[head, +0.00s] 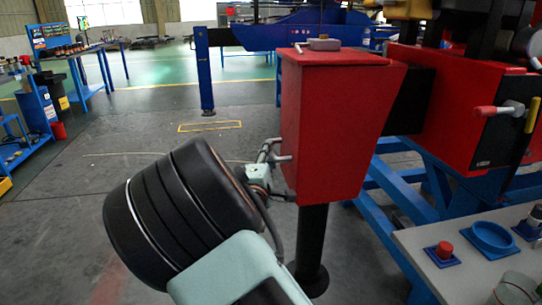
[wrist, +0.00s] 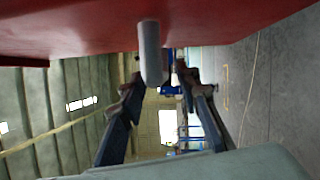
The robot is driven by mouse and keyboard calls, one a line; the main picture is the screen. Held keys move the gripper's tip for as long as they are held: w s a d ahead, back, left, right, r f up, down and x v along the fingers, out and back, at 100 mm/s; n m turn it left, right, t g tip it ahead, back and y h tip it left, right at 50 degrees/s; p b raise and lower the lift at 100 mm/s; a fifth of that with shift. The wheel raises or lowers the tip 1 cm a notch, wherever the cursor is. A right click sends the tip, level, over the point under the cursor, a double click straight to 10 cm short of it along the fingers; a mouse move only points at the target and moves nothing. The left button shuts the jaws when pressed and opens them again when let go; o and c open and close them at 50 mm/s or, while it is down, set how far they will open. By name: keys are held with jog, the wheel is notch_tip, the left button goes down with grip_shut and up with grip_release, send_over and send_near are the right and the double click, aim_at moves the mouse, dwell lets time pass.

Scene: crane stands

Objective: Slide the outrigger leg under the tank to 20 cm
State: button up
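The red tank (head: 331,125) is a tapered box in the middle of the head view. The outrigger leg (head: 311,235) is a black post below it, ending in a round black foot near the floor. A pale handle (head: 283,159) sticks out of the tank's left side; in the wrist view it is a grey rod (wrist: 151,55) against the red surface. My gripper (head: 270,152) is at the tank's left side, close to the handle. In the wrist view its fingers (wrist: 158,85) are spread apart, with the rod's end between or above them; contact cannot be told.
A blue frame (head: 385,215) and a red box (head: 445,135) with levers stand to the right. A grey table (head: 445,270) with blue holders is at front right. A blue post (head: 205,75) stands behind. Workbenches line the far left; the floor between is clear.

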jog(key=shift+w+d+r, duration=0.1)
jog(key=shift+w, duration=1)
grip_shut()
